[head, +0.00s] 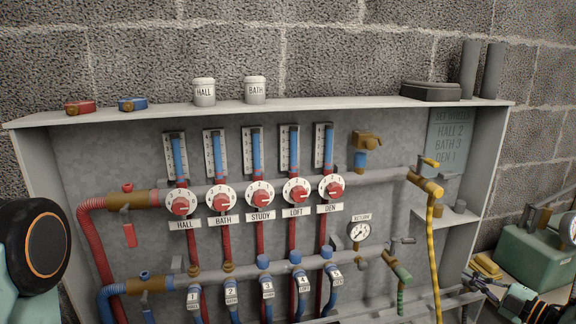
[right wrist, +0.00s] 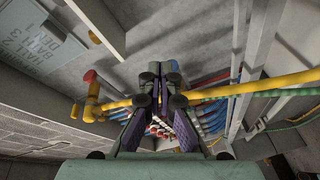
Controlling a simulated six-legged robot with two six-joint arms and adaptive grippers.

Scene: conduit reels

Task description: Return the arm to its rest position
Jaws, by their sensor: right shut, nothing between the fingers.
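My right gripper (head: 476,284) is at the lower right in the head view, beside the lower right part of the manifold cabinet (head: 467,170). In the right wrist view its two fingers (right wrist: 160,78) are together, with nothing between them. A yellow hose (right wrist: 270,84) runs across behind the fingers in that view; I cannot tell whether they touch it. My left gripper is not in view; part of my left arm shows at the left edge of the head view.
The cabinet holds red dials (head: 261,194), flow gauges and red and blue hoses. A pressure gauge (head: 358,231) sits right of them. Two white pots (head: 204,92) stand on the top shelf. A green box (head: 535,258) and yellow sponge-like block (head: 486,265) are at the right.

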